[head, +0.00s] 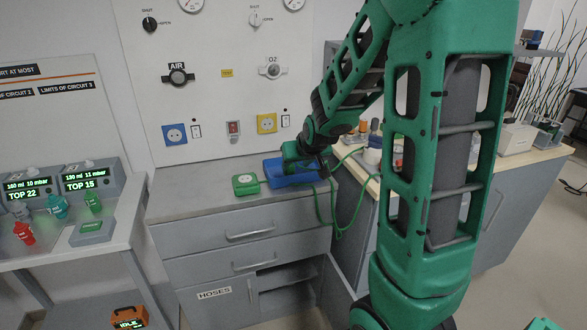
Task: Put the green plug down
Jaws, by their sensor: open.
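My gripper (298,162) is at the right part of the grey cabinet top (205,203), low over a blue tray-like block (275,172). Its jaws are open, though the fingers are small and partly hidden by my own wrist. A green piece (291,150) shows at the gripper; I cannot tell whether it is the green plug or part of my gripper. A green cord (342,232) loops down over the cabinet's right front edge. The plug's contact with the blue block is hidden.
A green box (245,184) sits left of the blue block. The wall panel above holds a blue socket (175,134) and a yellow socket (267,123). The cabinet top's left part is free. A wooden-topped bench (530,160) stands at right.

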